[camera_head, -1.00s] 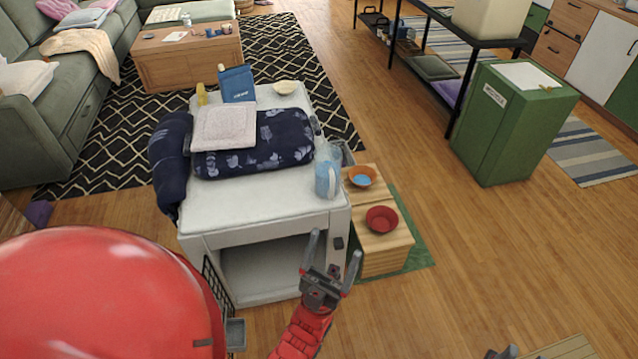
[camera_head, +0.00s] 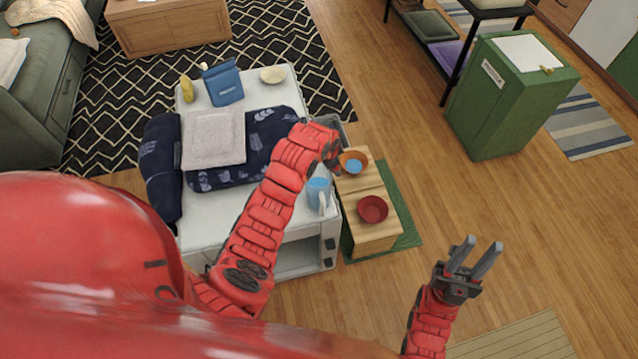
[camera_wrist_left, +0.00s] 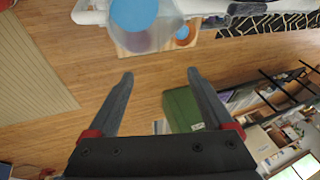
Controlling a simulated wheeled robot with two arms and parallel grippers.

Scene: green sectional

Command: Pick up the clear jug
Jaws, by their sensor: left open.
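The clear jug (camera_head: 317,192) holds something blue and stands at the right front corner of the white cart top (camera_head: 205,222). Its pale handle faces front right. In the left wrist view the jug (camera_wrist_left: 150,38) is at the top, beyond my left fingertips and not between them. My left gripper (camera_wrist_left: 160,75) is open and empty there. In the head view my left arm reaches across the cart and ends just behind the jug; its fingers are mostly hidden. My right gripper (camera_head: 477,257) is open and empty, over the floor at the right.
An orange bowl (camera_head: 353,155) with blue inside and a red bowl (camera_head: 372,209) sit on a wooden stand right of the jug. A folded navy cloth (camera_head: 212,178), a pinkish towel (camera_head: 214,138) and a blue pouch (camera_head: 223,84) lie on the cart. A green cabinet (camera_head: 490,110) stands right.

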